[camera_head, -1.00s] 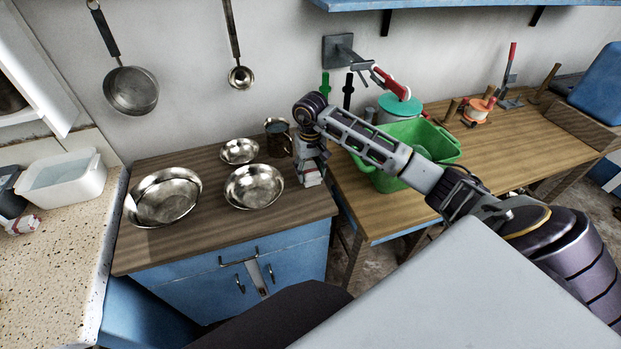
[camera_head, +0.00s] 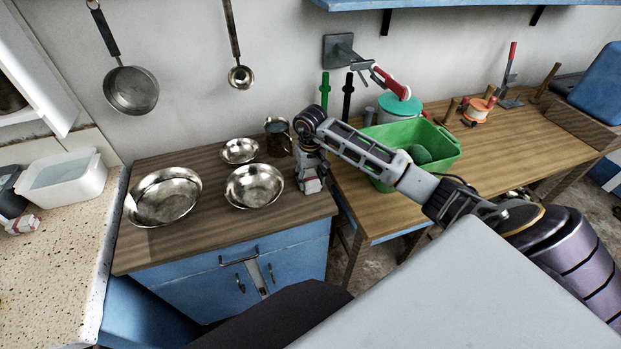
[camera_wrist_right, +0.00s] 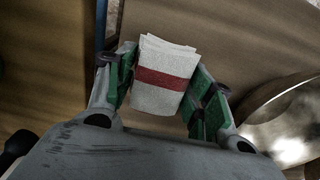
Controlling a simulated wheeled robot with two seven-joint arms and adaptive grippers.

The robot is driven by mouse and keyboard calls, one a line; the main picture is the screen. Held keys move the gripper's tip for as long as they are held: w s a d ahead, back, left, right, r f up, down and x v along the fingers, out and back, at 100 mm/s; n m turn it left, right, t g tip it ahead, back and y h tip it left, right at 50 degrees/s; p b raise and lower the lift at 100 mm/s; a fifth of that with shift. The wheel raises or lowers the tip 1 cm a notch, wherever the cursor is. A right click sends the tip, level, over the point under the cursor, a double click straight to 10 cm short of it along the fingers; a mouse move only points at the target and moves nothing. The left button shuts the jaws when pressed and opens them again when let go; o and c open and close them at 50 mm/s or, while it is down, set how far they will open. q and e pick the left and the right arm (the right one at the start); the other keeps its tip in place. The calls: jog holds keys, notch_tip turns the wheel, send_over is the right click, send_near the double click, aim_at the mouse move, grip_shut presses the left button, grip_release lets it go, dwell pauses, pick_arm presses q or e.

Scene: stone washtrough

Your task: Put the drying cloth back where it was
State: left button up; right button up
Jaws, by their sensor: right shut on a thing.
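The drying cloth (camera_wrist_right: 163,77), a folded white cloth with a red stripe, is between the green-padded fingers of my right gripper (camera_head: 311,183) in the right wrist view. The gripper is shut on it. In the head view the cloth (camera_head: 313,186) shows as a small white and red patch under the gripper, at the right end of the brown cabinet top (camera_head: 214,222). I cannot tell whether the cloth touches the wood. My left gripper is not in view.
Metal bowls (camera_head: 254,187) and a dark mug (camera_head: 278,140) stand left of the gripper. A green tub (camera_head: 415,140) is on the wooden table at right. A white basin (camera_head: 64,184) and another white-red item (camera_head: 22,224) are on the speckled counter at left.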

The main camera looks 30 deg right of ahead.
aim_at(311, 177)
jog(key=o, duration=0.9)
jog(key=shift+r, duration=0.1)
notch_tip(311, 177, up, 12)
dwell(0.6)
dwell(0.4)
